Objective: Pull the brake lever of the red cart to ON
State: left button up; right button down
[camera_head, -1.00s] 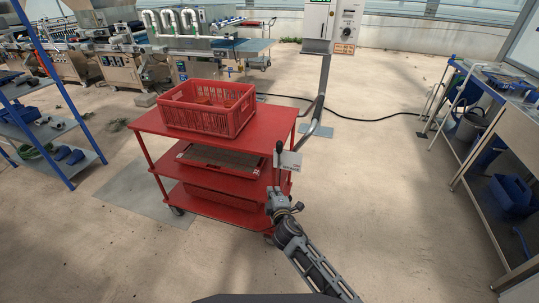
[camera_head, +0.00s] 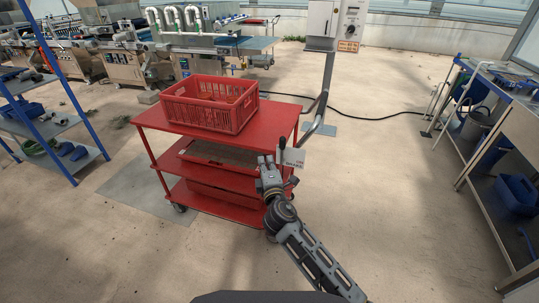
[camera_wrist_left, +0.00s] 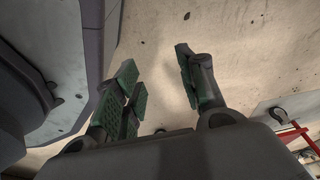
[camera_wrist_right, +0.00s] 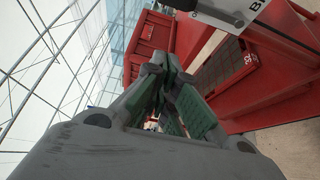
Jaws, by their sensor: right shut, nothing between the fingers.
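The red cart (camera_head: 190,121) has three shelves and stands ahead, left of centre. Its brake lever (camera_head: 281,145) has a black grip and stands about upright at the cart's right near corner, beside a white BRAKE plate (camera_head: 294,158). The plate (camera_wrist_right: 217,10) also shows at the top of the right wrist view. My right gripper (camera_head: 266,162) is shut and empty, just left of and slightly below the lever's grip; I cannot tell whether it touches. My left gripper (camera_wrist_left: 155,65) is open and empty over the floor, outside the head view.
A red crate (camera_head: 209,104) sits on the cart's top shelf. A control box on a post (camera_head: 330,72) stands behind the cart to the right. A blue-framed shelf (camera_head: 55,140) is at left, a metal bench (camera_head: 505,120) at right. The floor between cart and bench is clear.

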aim_at(282, 151)
pick_arm(q)
jog(key=shift+w+a+r, duration=0.1)
jog(key=shift+w+a, duration=0.05)
jog(key=shift+w, duration=0.05)
pick_arm(e)
jog(key=w+d, duration=0.2)
jog(key=w, duration=0.7)
dwell(1.1)
jog(key=shift+d, duration=0.1)
